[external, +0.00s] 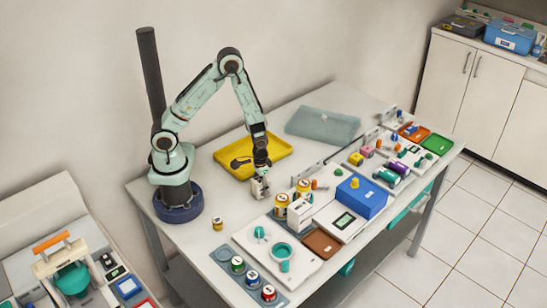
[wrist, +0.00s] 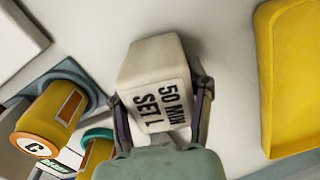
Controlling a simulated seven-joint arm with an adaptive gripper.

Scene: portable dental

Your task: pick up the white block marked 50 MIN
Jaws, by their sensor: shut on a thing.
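The white block (wrist: 157,72) with dark lettering "50 MIN" and "SET L" fills the middle of the wrist view. My gripper (wrist: 162,112) is shut on it, with one finger against each side. In the external view the block (external: 260,188) shows small below my gripper (external: 261,176), over the white table beside the yellow tray. I cannot tell whether the block touches the table or is slightly above it.
A yellow tray (external: 278,148) with a dark item lies behind my gripper. Yellow cylinders (external: 281,206), a white box (external: 300,215) and a blue box (external: 362,196) stand to the right. A small yellow-capped piece (external: 217,223) stands near my base. Bare table lies around the block.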

